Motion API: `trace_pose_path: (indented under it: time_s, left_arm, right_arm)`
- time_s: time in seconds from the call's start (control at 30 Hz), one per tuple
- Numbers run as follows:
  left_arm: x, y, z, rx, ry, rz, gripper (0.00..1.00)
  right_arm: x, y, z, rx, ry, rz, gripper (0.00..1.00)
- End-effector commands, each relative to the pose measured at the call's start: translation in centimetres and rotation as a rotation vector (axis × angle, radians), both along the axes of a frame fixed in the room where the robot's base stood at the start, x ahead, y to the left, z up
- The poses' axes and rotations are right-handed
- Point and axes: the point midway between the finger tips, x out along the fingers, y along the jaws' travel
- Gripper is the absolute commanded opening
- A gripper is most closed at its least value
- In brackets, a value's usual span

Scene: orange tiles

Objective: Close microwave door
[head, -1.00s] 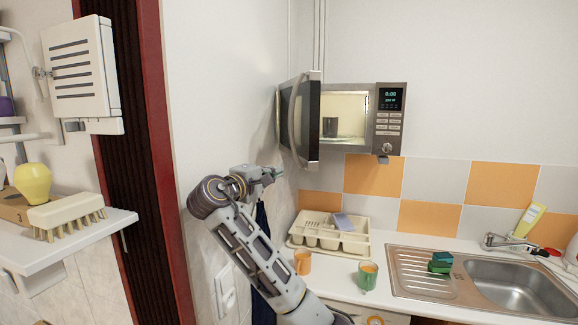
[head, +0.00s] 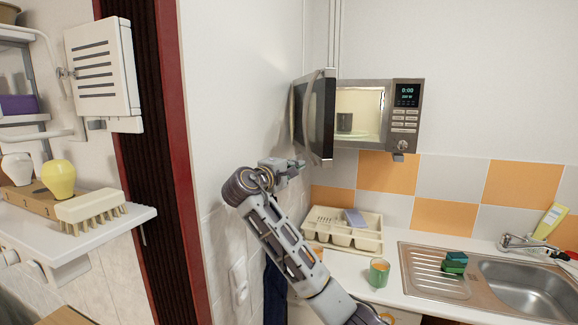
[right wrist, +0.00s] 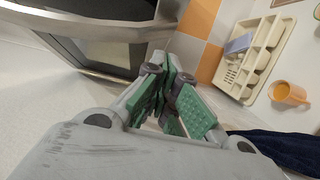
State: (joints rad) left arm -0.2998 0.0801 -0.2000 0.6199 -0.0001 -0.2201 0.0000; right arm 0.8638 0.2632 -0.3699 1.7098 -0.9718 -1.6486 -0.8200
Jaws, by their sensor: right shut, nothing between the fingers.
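The microwave (head: 408,140) is mounted on the back wall, and its door (head: 318,115) stands wide open to the left. A dark mug sits inside on the lit turntable. My right gripper (head: 298,165) is below and slightly left of the door's lower edge, apart from it in the head view. In the right wrist view the door (right wrist: 105,55) and its curved handle (right wrist: 90,22) fill the top left, beyond the fingertips. The right gripper's green-padded fingers (right wrist: 168,88) are shut and hold nothing. My left gripper is out of view.
A side wall stands close to the left of the door. An orange mug (right wrist: 288,93) shows in the right wrist view. A shelf (head: 90,235) is at left.

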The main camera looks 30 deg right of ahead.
Motion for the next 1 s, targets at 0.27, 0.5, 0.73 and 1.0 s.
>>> trace_pose_path:
  time_s: [0.27,0.5,0.73,1.0]
  left_arm:
    - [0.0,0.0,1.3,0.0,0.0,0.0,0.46]
    - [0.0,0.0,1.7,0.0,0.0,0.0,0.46]
    - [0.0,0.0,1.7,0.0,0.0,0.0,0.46]
    - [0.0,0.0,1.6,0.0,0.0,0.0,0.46]
  right_arm:
    - [1.6,-3.1,0.2,0.0,0.001,-0.001,0.0]
    - [2.3,-4.4,0.1,0.0,0.001,-0.001,0.0]
    - [2.4,-4.6,0.0,0.001,0.0,0.0,0.0]
    - [2.3,-4.7,0.0,0.001,0.0,0.0,0.0]
